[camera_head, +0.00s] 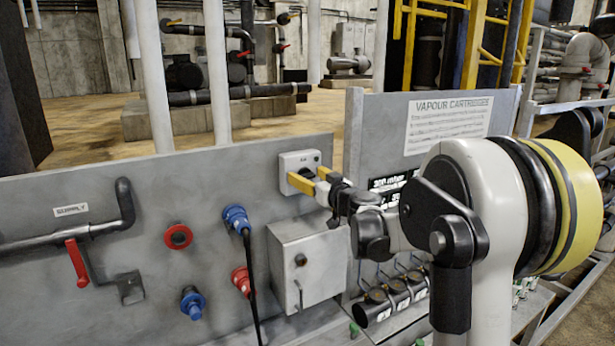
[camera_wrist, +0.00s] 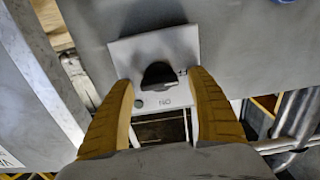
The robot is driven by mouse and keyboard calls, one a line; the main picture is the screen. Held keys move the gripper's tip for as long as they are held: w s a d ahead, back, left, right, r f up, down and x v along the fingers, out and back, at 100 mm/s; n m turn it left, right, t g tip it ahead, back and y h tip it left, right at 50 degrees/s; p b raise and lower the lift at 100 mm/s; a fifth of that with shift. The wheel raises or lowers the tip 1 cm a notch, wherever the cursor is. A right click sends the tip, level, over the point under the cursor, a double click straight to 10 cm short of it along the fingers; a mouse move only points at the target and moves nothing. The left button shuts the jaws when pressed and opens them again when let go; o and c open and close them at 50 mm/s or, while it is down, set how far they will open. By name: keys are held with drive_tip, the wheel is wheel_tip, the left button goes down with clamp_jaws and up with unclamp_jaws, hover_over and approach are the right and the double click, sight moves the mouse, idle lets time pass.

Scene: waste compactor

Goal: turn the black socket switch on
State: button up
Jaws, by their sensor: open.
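The black socket switch (camera_wrist: 160,76) is a dark knob on a pale square plate (camera_wrist: 170,48) in the wrist view. In the head view the plate (camera_head: 298,157) sits on the upper part of the grey panel, with the knob partly hidden by my fingers. My gripper (camera_head: 305,175) is open in front of the plate. Its two yellow fingers also show in the wrist view (camera_wrist: 160,82), one on each side of the knob, with a gap to each. Contact with the plate cannot be told. The switch's setting is not clear.
A grey box (camera_head: 305,262) with a small lever is below the switch. A blue plug (camera_head: 237,218) with a black cable and a red socket (camera_head: 178,236) are to the left. A second panel with a vapour cartridges sign (camera_head: 447,123) stands close on the right.

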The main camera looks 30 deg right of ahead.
drive_tip(key=c, duration=1.2)
drive_tip(key=m, duration=0.4)
drive_tip(key=shift+d+m+b, duration=0.1)
drive_tip(key=shift+m+b, duration=0.25)
drive_tip(key=shift+m, duration=0.05)
drive_tip(key=m, duration=0.4)
drive_tip(key=shift+m, duration=0.3)
drive_tip(key=m+b, duration=0.1)
drive_tip(key=m, duration=0.3)
drive_tip(key=shift+d+f, duration=0.1)
drive_tip(key=shift+f, duration=0.05)
drive_tip(key=shift+m, duration=2.3)
